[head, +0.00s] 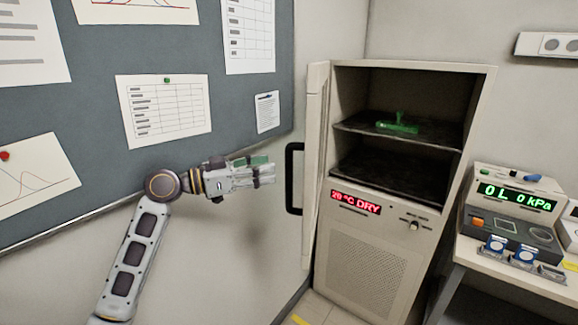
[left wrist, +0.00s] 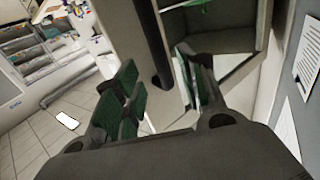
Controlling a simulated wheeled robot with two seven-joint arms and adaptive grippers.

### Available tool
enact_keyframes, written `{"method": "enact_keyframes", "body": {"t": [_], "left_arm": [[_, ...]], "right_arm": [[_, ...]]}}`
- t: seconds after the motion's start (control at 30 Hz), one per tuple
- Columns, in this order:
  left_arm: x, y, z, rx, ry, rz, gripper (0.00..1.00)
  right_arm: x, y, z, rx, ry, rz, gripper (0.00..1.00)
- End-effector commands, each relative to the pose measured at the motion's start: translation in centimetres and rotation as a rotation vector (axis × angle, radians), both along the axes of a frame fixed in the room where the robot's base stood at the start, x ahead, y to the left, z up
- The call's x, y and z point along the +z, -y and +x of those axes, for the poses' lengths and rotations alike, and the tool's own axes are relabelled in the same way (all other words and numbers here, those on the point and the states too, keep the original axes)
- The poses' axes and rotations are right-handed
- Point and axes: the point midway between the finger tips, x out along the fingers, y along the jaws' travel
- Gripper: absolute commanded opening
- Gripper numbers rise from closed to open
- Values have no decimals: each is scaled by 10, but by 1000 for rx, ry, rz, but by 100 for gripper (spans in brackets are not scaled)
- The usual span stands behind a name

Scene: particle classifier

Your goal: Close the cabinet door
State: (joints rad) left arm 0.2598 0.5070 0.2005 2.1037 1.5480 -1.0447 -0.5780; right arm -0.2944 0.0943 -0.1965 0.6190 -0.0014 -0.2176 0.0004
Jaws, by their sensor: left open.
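The beige cabinet (head: 375,250) stands at the right of the head view with its upper compartment exposed. Its door (head: 317,150) is open, swung out on the cabinet's left and seen nearly edge-on. A black handle (head: 291,178) is on the door's left-facing side. My left gripper (head: 270,172) is open and empty, left of the handle and apart from it in the picture. In the left wrist view, the dark handle (left wrist: 158,50) appears beyond and between the open fingers of my left gripper (left wrist: 165,92). My right gripper is not in view.
A green object (head: 398,126) lies on the cabinet's upper shelf. A table with a pressure display (head: 515,196) stands to the right. The wall and a pinboard (head: 240,100) are behind my left arm. Floor shows in front of the cabinet.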

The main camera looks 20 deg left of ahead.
Motion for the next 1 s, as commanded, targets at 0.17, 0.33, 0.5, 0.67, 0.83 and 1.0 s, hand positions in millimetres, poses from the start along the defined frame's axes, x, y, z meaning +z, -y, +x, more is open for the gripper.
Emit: {"method": "enact_keyframes", "body": {"t": [0.17,0.33,0.5,0.67,0.83,1.0], "left_arm": [[0,3,2,0,-1,-1,41],[1,12,9,-1,-2,-3,41],[2,26,21,-1,-1,-2,41],[2,41,33,-1,-1,-1,41],[1,53,43,0,-2,-1,41],[0,58,47,0,0,0,41]], "right_arm": [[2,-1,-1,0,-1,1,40],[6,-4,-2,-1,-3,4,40],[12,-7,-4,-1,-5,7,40],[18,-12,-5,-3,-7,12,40],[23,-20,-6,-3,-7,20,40],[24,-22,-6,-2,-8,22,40]]}}
